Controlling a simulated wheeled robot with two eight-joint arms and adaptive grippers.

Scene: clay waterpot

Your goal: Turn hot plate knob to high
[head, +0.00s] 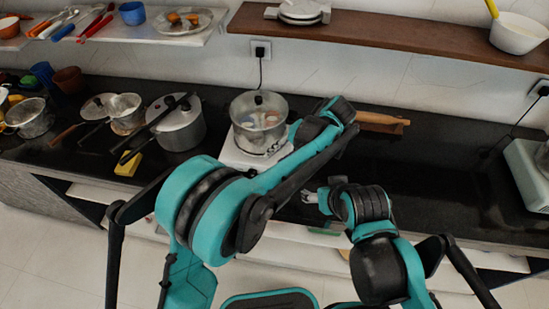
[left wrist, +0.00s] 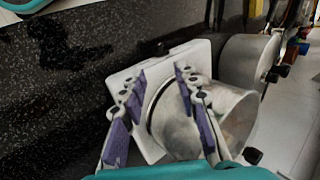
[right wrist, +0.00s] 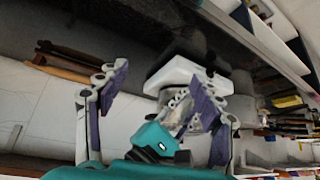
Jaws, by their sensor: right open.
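The white hot plate (head: 232,154) stands on the black counter with a glass-lidded steel pot (head: 260,133) on it. The hot plate (left wrist: 205,48) and the pot (left wrist: 232,112) also show in the left wrist view. I cannot make out the hot plate's knob clearly. My left gripper (left wrist: 160,74) is open, its fingers spread in front of the hot plate and pot; in the head view my arm largely hides it. My right gripper (head: 313,197) is open and empty near the counter's front edge, right of the hot plate. The hot plate (right wrist: 180,76) shows beyond its fingers.
A pressure cooker (head: 181,130) and a yellow sponge (head: 128,164) stand left of the hot plate. A wooden rolling pin (head: 381,121) lies at the back right. The counter further right is clear up to a pale appliance (head: 525,172).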

